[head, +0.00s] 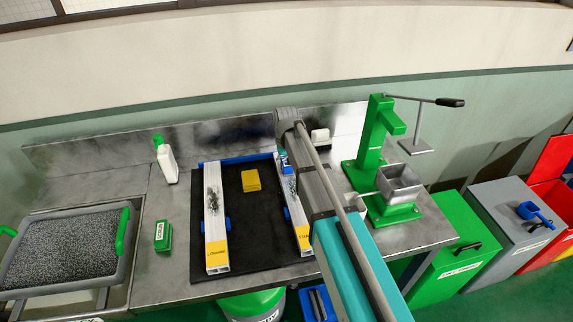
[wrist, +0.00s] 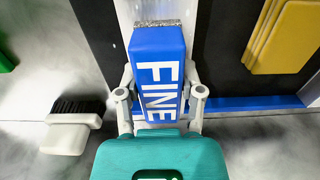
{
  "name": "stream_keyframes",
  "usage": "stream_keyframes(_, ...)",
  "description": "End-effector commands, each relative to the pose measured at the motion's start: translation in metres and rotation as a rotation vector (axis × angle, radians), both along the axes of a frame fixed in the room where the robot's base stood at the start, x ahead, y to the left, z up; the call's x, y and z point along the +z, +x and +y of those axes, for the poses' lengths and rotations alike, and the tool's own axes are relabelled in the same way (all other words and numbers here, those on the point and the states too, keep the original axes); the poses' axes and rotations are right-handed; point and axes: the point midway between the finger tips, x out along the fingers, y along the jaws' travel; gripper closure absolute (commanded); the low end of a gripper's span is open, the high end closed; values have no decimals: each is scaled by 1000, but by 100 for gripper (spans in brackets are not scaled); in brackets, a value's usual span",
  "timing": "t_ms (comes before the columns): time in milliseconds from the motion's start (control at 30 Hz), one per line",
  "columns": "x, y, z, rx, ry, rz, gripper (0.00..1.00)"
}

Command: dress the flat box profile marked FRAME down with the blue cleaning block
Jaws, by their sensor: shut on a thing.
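My gripper (wrist: 159,85) is shut on the blue cleaning block (wrist: 158,60), marked FINE in white, with a finger on each side. The block lies over the pale profile (wrist: 152,10); whether it touches the surface cannot be told. In the head view the blue block (head: 285,161) is at the upper part of the right white profile (head: 295,215), whose yellow label is partly hidden by my arm. A left white profile (head: 213,205) has a yellow label and dark swarf along its top.
A green block (head: 163,236), a white bottle (head: 166,162), a brush (wrist: 70,125) and a green press (head: 375,150) stand around. A bin of granules (head: 130,240) is at left.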

Motion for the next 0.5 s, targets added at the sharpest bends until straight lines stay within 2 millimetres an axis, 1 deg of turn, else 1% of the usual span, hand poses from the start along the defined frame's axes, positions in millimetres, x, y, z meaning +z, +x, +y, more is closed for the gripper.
stream_keyframes(33,0,6,1,0,0,-1,100)
stream_keyframes(200,2,17,4,0,1,-2,100)
stream_keyframes(333,3,22,6,0,1,-3,100)
stream_keyframes(500,3,24,6,0,1,-3,100)
